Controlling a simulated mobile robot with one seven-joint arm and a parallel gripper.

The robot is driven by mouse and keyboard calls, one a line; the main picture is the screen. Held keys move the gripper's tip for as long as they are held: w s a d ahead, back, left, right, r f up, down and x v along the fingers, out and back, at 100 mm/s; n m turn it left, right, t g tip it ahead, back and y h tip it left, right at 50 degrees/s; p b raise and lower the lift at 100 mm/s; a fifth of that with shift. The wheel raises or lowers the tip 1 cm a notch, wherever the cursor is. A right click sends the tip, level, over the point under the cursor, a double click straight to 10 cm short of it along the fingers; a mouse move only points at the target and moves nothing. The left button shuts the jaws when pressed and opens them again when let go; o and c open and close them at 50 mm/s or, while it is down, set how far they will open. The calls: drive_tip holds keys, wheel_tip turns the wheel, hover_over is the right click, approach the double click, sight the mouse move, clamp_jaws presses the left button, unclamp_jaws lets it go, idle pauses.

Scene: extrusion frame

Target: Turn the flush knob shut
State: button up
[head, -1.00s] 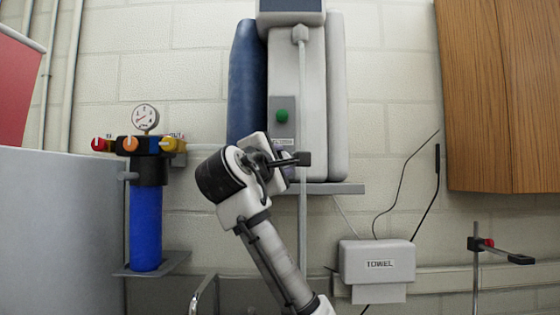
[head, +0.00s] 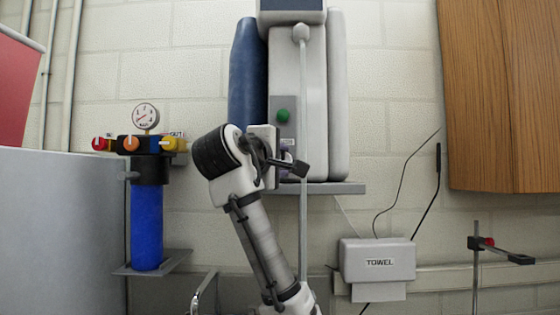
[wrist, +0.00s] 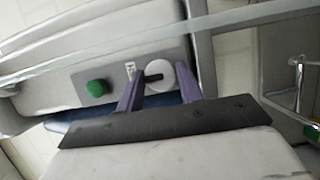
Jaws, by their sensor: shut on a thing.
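A white round knob (wrist: 157,83) with a black pointer sits on a grey panel (wrist: 118,76) in the wrist view. It lies between the two purple fingers of my gripper (wrist: 160,70), which is shut on it. The small label beside it is too small to read. A green button (wrist: 97,88) is on the same panel, left of the fingers; it also shows in the head view (head: 282,116), above my gripper (head: 288,156). In the head view my wrist and gripper hide the knob.
A light vertical pipe (head: 303,90) runs close in front of the panel. A shelf (head: 340,188) lies under the white unit. A blue filter with a gauge (head: 146,215) stands left, a towel dispenser (head: 377,262) lower right, a wooden cabinet (head: 500,90) upper right.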

drive_tip(key=o, duration=1)
drive_tip(key=shift+d, duration=0.1)
drive_tip(key=b+v, duration=0.5)
drive_tip(key=v, duration=0.9)
drive_tip(key=shift+b, duration=0.35)
